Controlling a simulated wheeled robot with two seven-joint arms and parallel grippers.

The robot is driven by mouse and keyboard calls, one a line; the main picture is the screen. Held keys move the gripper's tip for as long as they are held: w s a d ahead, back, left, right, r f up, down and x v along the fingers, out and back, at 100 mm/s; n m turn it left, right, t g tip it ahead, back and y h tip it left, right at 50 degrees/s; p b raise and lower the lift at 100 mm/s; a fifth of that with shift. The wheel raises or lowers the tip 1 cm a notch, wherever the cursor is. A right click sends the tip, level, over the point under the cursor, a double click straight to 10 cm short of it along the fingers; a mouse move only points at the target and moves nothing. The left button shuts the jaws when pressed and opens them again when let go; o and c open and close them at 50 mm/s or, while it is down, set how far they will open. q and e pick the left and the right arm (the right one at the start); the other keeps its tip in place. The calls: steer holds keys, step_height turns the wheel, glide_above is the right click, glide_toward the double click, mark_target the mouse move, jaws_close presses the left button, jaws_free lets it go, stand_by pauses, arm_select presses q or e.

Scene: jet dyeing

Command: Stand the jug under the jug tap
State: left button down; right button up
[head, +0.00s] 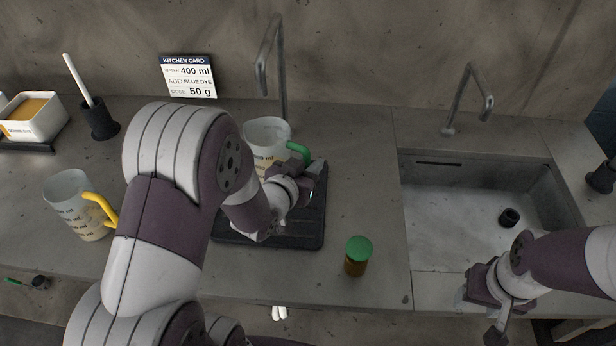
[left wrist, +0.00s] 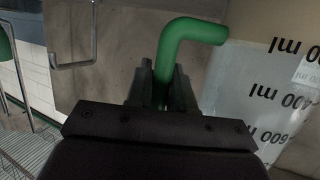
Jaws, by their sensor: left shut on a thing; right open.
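The clear measuring jug with a green handle (head: 266,138) is upright at the back of a black drip mat (head: 313,232), in front of the left tap (head: 264,60). The tap's spout end shows just above the jug's rim. I cannot tell whether the jug's base touches the mat, as my arm hides it. My left gripper (head: 306,172) is shut on the green handle; the left wrist view shows the handle (left wrist: 170,62) between the fingers and the jug's printed side (left wrist: 275,95) at right. My right gripper (head: 490,312) is open and empty by the sink's front edge.
A second jug with a yellow handle (head: 72,198) stands at left. A brown jar with a green lid (head: 357,257) stands right of the mat. The sink (head: 455,225) with its own tap (head: 468,95) is at right. A card (head: 188,77) leans on the wall.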

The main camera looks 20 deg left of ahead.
arm_select(q)
steer(key=f, duration=0.4)
steer(key=shift+w+a+f, duration=0.1)
steer(key=shift+w, duration=0.1)
steer(key=shift+s, duration=0.1)
